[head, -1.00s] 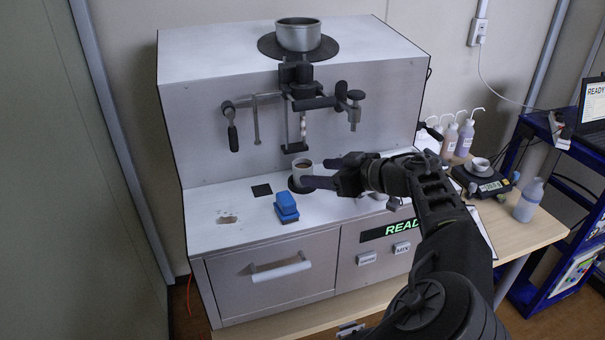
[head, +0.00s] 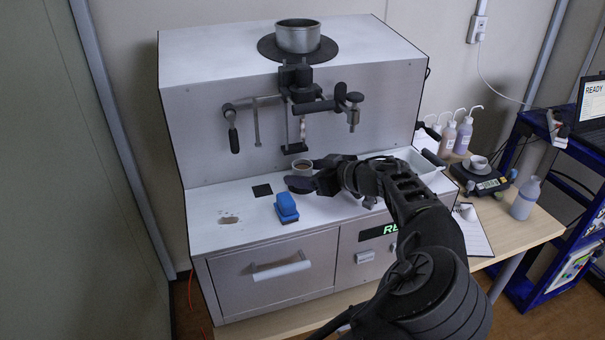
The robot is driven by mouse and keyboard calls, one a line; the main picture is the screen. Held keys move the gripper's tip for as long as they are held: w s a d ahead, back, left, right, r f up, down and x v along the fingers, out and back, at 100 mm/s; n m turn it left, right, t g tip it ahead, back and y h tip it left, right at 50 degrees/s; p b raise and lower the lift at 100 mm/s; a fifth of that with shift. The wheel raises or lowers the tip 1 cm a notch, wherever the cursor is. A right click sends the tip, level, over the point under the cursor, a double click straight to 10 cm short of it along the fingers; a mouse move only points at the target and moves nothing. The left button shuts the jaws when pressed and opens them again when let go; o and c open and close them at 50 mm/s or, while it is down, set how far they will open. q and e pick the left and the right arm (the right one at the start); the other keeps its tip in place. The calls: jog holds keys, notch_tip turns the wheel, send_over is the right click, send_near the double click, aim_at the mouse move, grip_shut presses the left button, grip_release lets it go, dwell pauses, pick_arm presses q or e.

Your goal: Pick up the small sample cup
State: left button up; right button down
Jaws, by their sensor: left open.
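The small sample cup (head: 302,166), pale with dark contents, stands upright on the machine's white ledge below the spout. My left gripper (head: 307,174) is open at the cup, its fingers pointing left. One dark finger covers the area in front of the cup's base and the other is at its right side. I cannot tell whether either finger touches it. The cup's lower part is hidden. My right gripper is not in view.
A blue block-shaped item (head: 286,208) sits on the ledge just left of the gripper. The spout and handles (head: 300,105) hang above the cup.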

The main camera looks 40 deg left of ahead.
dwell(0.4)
pick_arm(q)
grip_shut()
dwell(0.5)
